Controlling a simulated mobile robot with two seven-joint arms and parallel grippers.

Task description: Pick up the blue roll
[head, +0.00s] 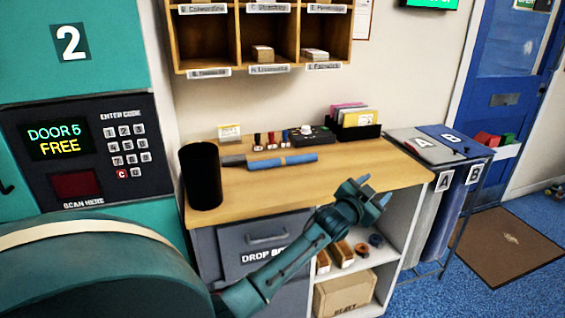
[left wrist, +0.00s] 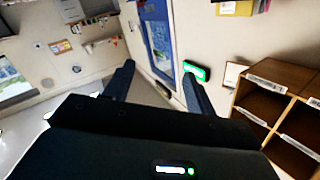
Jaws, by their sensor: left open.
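My left gripper (head: 375,190) is open and empty, over the front right part of the desk, to the right of the roll and nearer to me. The left wrist view shows the two fingers of the left gripper (left wrist: 158,82) spread apart with nothing between them. The roll does not show in that view. My right gripper is not in view.
A black cylinder bin (head: 201,177) stands on the desk left of the roll. Small stamps and a black device (head: 308,134) stand behind it, with a card holder (head: 356,128) further right. Wooden pigeonholes (head: 262,36) hang above. The desk front right of the roll is clear.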

